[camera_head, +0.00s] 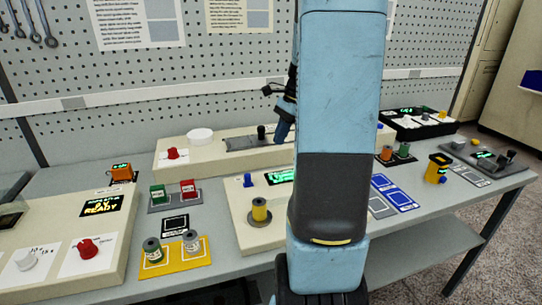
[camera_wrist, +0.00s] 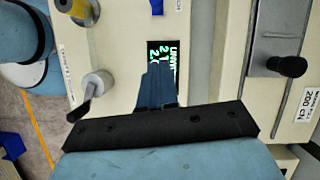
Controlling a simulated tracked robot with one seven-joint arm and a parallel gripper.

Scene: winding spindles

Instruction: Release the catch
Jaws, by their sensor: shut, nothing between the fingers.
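My gripper (camera_wrist: 157,72) shows in the wrist view as blue tapered fingers pressed together, in front of a dark display (camera_wrist: 163,52) with green text. In the head view, a blue tip (camera_head: 282,125) that looks like my gripper shows left of my arm, above the benchtop unit. A blue peg (camera_head: 248,180) stands on that unit; its edge shows in the wrist view (camera_wrist: 157,6). A grey hub with a black lever (camera_wrist: 94,88) lies left of the fingers, apart from them. I cannot tell which part is the catch.
A yellow spool (camera_head: 260,210) stands on the unit's left end. Behind it, a slide with a black knob (camera_head: 261,132) sits on a long box. My arm hides the middle.

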